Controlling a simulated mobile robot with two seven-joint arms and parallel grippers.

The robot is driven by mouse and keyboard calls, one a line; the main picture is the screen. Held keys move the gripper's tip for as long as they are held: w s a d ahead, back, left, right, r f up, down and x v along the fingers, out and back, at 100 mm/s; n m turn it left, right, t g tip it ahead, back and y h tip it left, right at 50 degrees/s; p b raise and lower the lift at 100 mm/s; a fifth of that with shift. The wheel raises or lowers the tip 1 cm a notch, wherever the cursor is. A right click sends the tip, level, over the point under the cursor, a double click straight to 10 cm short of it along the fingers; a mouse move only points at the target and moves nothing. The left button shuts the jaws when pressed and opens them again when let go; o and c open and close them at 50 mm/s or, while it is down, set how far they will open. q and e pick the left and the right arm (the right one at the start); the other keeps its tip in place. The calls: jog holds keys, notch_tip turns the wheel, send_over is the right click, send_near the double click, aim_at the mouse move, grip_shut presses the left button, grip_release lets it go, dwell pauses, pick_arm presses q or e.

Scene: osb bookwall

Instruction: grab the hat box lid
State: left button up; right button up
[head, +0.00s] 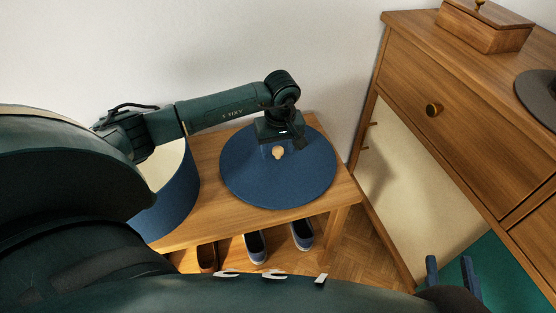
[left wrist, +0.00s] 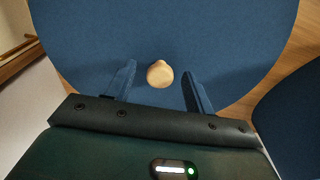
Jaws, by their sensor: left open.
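The hat box lid (head: 245,180) is a flat, round, dark blue disc with a small pale wooden knob (head: 278,153) in its middle. It lies on a wooden bench, and it fills much of the left wrist view (left wrist: 90,35). My left gripper (left wrist: 160,88) is open over the lid, its blue fingers on either side of the knob (left wrist: 159,74). The blue hat box (head: 177,198) stands open beside the lid, partly hidden by my left arm. My right gripper (head: 451,272) is at the lower right, fingers apart and empty.
The wooden bench (head: 212,143) has several shoes (head: 256,247) beneath it. A wooden dresser (head: 470,110) stands at the right, with a small wooden box (head: 485,25) and a dark round object (head: 538,95) on top. A pale wall is behind the bench.

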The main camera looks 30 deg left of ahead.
pick_arm(q)
jog(key=c, duration=1.1)
jog(key=shift+r, duration=0.1)
jog(key=shift+r, duration=0.1)
